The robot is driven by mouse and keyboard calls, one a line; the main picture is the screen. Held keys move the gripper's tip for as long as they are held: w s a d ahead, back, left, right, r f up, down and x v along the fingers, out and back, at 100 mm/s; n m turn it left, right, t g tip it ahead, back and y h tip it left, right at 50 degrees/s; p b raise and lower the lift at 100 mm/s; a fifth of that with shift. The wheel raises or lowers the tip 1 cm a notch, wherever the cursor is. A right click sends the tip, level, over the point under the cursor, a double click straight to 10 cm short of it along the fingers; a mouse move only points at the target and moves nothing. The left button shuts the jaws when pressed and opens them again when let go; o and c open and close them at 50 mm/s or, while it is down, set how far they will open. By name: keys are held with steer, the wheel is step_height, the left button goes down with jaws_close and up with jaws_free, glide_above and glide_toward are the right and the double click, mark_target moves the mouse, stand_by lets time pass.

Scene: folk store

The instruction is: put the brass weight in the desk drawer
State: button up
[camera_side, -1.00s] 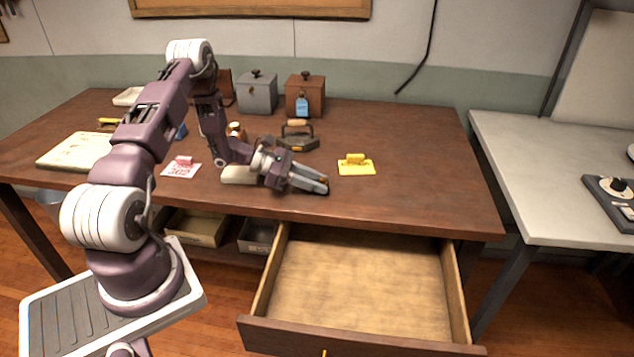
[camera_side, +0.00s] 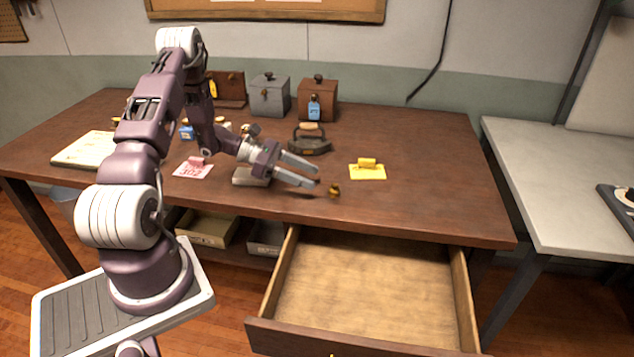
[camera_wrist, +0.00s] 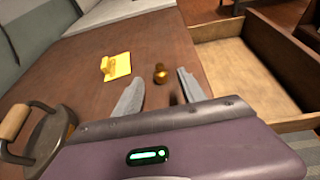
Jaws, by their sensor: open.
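A small brass weight (camera_side: 334,190) stands on the desk near its front edge; it also shows in the wrist view (camera_wrist: 161,74). My gripper (camera_side: 318,182) is open, its fingers reaching over the desk toward the weight. In the wrist view the weight is just beyond and between the two fingertips (camera_wrist: 156,80), with nothing held. The desk drawer (camera_side: 370,290) is pulled open below the front edge, and its inside is bare. The wrist view shows the drawer (camera_wrist: 240,75) to the right of the weight.
A yellow card with a yellow block (camera_side: 367,171) lies right of my gripper. A dark flat iron with a wooden handle (camera_side: 309,140) stands behind it. A grey box (camera_side: 270,96) and a brown box (camera_side: 318,100) stand at the back. The desk's right part is clear.

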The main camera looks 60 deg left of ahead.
steer(key=s+d+r+m+g, duration=0.2)
steer(key=d+r+m+g, duration=0.2)
steer(key=d+r+m, duration=0.35)
steer(key=s+d+r+m+g, duration=0.3)
steer(key=d+r+m, duration=0.2)
steer(key=d+r, duration=0.45)
steer(key=s+d+r+m+y, duration=0.2)
steer(key=s+d+m+y, duration=0.1)
steer(key=s+m, duration=0.2)
steer(key=s+d+r+m+g+y, duration=0.1)
steer(key=s+d+r+m+y, duration=0.2)
steer(key=s, duration=0.5)
steer(key=shift+s+d+r+m, duration=0.15)
steer(key=shift+s+d+m, duration=0.25)
steer(key=shift+d+m, duration=0.55)
steer(key=shift+o, duration=0.4)
steer(key=s+a+r+m+t+y, duration=0.1)
steer(key=s+a+m+t+y, duration=0.1)
steer(key=s+m, duration=0.3)
steer(key=shift+s+a+r+t+y, duration=0.15)
steer(key=shift+s+t+y, duration=0.25)
steer(key=shift+t, duration=0.3)
